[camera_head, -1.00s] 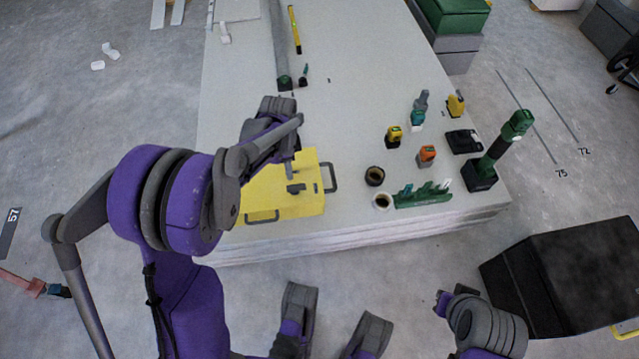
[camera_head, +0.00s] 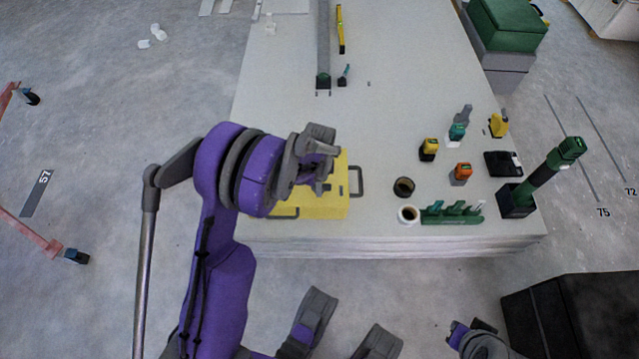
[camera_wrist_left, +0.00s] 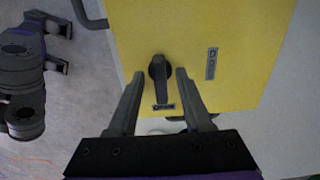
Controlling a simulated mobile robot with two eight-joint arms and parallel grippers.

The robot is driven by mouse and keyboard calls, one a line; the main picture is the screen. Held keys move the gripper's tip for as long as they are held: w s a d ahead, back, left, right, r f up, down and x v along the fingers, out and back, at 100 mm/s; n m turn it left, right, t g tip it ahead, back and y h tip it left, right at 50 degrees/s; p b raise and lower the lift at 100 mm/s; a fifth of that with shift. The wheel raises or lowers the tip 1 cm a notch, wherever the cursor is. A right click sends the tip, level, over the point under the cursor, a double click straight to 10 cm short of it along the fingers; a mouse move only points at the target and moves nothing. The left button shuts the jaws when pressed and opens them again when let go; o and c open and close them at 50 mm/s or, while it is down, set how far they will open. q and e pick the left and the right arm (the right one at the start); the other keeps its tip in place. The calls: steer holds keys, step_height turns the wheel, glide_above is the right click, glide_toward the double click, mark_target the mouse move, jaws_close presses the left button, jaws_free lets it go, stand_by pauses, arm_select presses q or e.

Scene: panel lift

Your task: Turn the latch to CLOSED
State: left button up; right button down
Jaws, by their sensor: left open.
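The yellow panel (camera_head: 320,205) lies on the pale table near its front left corner. In the left wrist view the panel (camera_wrist_left: 230,40) carries a dark latch (camera_wrist_left: 161,82), whose handle points toward my gripper's palm and a small label (camera_wrist_left: 164,106). A second label (camera_wrist_left: 211,64) sits to the right; I cannot read either text surely. My left gripper (camera_wrist_left: 160,74) is open, its fingers on either side of the latch with visible gaps. In the head view the left gripper (camera_head: 325,182) is over the panel and hides the latch.
The panel has dark handles, one at its right side (camera_head: 356,181). To the right stand two cups (camera_head: 404,187), a green rack (camera_head: 452,213), several small coloured items and a tall green tool (camera_head: 548,172). A black box (camera_head: 580,315) is on the floor at right.

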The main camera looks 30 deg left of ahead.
arm_select(q)
jaws_close()
steer(key=shift+n, duration=0.3)
stand_by(0.3)
steer(key=n, duration=0.4)
steer(key=shift+n, duration=0.3)
steer(key=n, duration=0.4)
steer(key=shift+b, duration=0.35)
steer(key=n, duration=0.5)
steer(key=shift+n, duration=1.9)
